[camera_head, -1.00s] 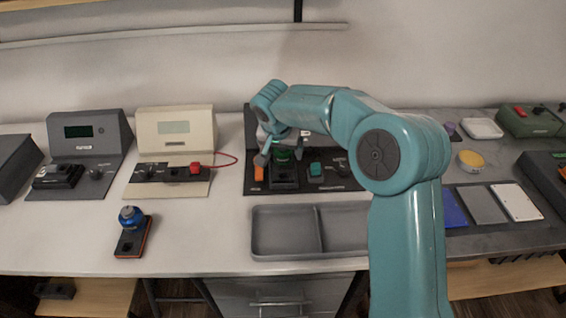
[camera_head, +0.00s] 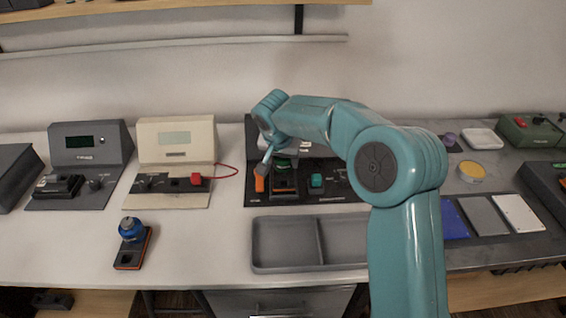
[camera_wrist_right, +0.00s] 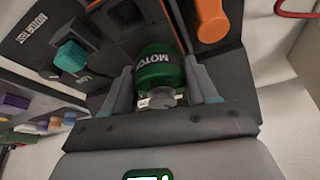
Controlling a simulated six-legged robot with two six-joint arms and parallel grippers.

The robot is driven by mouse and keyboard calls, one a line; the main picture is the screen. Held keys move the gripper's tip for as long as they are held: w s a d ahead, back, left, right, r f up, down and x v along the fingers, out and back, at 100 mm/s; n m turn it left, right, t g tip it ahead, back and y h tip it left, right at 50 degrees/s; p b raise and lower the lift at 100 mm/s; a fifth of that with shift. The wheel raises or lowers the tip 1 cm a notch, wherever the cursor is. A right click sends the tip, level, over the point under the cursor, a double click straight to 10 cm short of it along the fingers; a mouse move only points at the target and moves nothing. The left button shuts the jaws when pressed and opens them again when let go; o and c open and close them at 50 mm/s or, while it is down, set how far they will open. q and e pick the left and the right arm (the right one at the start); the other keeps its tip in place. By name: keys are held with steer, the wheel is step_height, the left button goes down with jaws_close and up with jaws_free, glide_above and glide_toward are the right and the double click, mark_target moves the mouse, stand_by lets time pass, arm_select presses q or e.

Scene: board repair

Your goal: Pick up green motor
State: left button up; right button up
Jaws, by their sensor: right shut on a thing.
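The green motor (camera_wrist_right: 158,68), a short cylinder with white "MOTO" lettering, shows upside down in the right wrist view. It is at the dark motor test station (camera_wrist_right: 105,30). My right gripper (camera_wrist_right: 161,82) is shut on it, with one grey finger at each side. In the head view my right gripper (camera_head: 275,164) reaches down at the dark station, and the motor is mostly hidden there. I cannot tell whether the motor still touches its socket. My left gripper is not in view.
An orange switch (camera_head: 260,184) and a teal switch (camera_head: 317,181) flank the station's socket. A grey two-part tray (camera_head: 285,258) lies in front. A blue-topped part (camera_head: 131,228) stands on a small base at the left. White table is clear between them.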

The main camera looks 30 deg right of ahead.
step_height(320, 180, up, 19)
steer(key=p, duration=0.4)
steer(key=shift+f+p, duration=0.15)
steer(key=shift+p, duration=0.2)
